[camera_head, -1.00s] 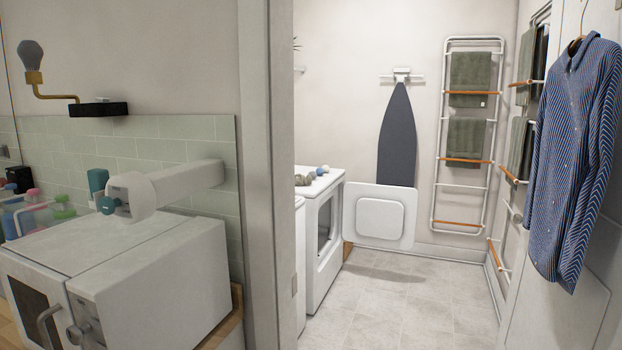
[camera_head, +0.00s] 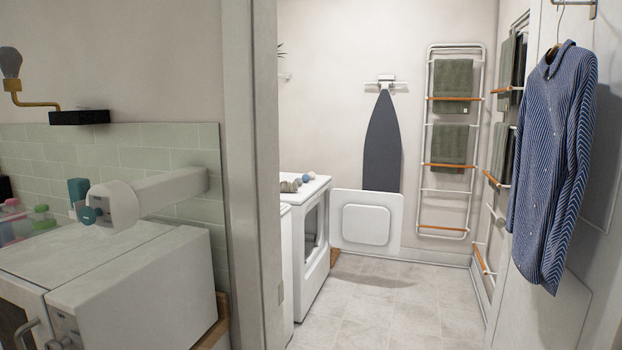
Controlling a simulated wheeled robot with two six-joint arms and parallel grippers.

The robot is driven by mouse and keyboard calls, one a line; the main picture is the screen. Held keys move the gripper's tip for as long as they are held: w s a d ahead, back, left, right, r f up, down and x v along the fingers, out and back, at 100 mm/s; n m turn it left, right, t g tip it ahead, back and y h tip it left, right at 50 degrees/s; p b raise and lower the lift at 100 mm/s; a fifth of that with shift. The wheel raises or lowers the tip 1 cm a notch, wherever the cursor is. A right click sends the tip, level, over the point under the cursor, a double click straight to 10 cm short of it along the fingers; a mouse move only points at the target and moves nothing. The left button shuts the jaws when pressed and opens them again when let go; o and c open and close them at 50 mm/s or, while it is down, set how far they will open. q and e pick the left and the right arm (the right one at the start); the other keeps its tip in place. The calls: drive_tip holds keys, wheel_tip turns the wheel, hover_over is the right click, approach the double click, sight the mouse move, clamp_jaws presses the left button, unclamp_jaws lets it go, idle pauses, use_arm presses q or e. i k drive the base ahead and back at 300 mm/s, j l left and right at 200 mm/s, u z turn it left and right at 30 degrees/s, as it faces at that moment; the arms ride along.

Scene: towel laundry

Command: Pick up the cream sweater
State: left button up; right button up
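No cream sweater can be made out in the head view. Neither of my grippers is in view.
A door frame (camera_head: 251,180) stands close on the left, beside a white cabinet-like appliance (camera_head: 140,290). Past it are a white machine (camera_head: 313,240) with its square door (camera_head: 367,222) open, an ironing board (camera_head: 382,140) and a towel rack (camera_head: 427,190). A blue striped shirt (camera_head: 553,160) hangs right. The tiled floor (camera_head: 372,310) is clear.

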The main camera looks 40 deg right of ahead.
sight(286, 187)
drive_tip(key=i+l+z, duration=0.15)
drive_tip(key=l, duration=0.25)
drive_tip(key=i+l+z, duration=0.3)
drive_tip(key=l+z, duration=0.15)
drive_tip(key=i+l+z, duration=0.3)
drive_tip(key=z, duration=0.15)
drive_tip(key=i+l+z, duration=0.15)
drive_tip(key=i+z, duration=0.65)
drive_tip(key=i, duration=2.2)
drive_tip(key=j+u, duration=0.05)
